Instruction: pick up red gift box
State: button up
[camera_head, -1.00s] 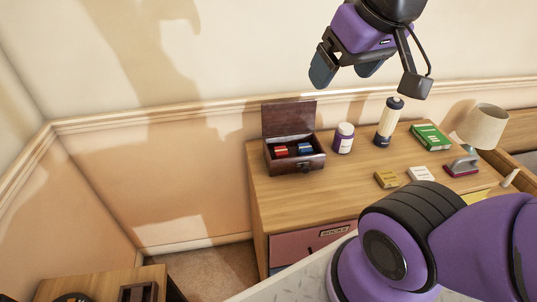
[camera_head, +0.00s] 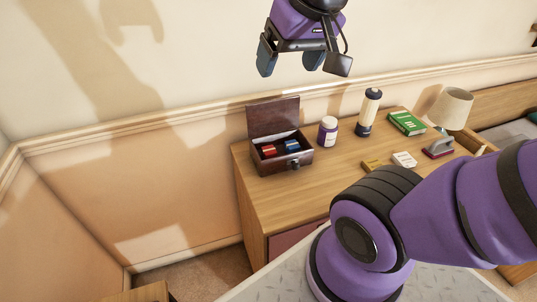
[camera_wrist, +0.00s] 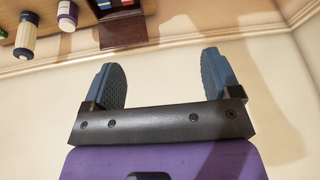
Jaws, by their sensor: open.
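A small red box (camera_head: 268,150) lies inside an open dark wooden chest (camera_head: 283,163) on the dresser, beside a blue box (camera_head: 292,146). The chest's lid stands up at the back. In the wrist view the chest is cut by the top edge, and a bit of the red box (camera_wrist: 103,4) shows there. My gripper (camera_head: 288,65) is open and empty, high above the chest and well apart from it. In the wrist view its two fingers (camera_wrist: 162,80) are spread with only wall between them.
A yellow box (camera_head: 371,165) and a white box (camera_head: 404,160) lie nearer the front. The wall is close behind.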

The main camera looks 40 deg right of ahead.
jog(key=w+d+f+m+g, duration=0.15)
jog(key=w+f+m, duration=0.35)
jog(key=w, duration=0.5)
jog(key=m+g+y, duration=0.1)
jog(key=m+g, duration=0.2)
jog(key=m, duration=1.1)
send_over(269, 149)
notch_tip(269, 149, down, 27)
jog(key=shift+m, duration=0.3)
notch_tip(269, 149, down, 6)
jog(key=shift+s+r, duration=0.1)
jog(key=shift+r, duration=0.1)
jog(key=shift+f, duration=2.7)
jog(key=c, duration=1)
jog(key=shift+r, duration=0.15)
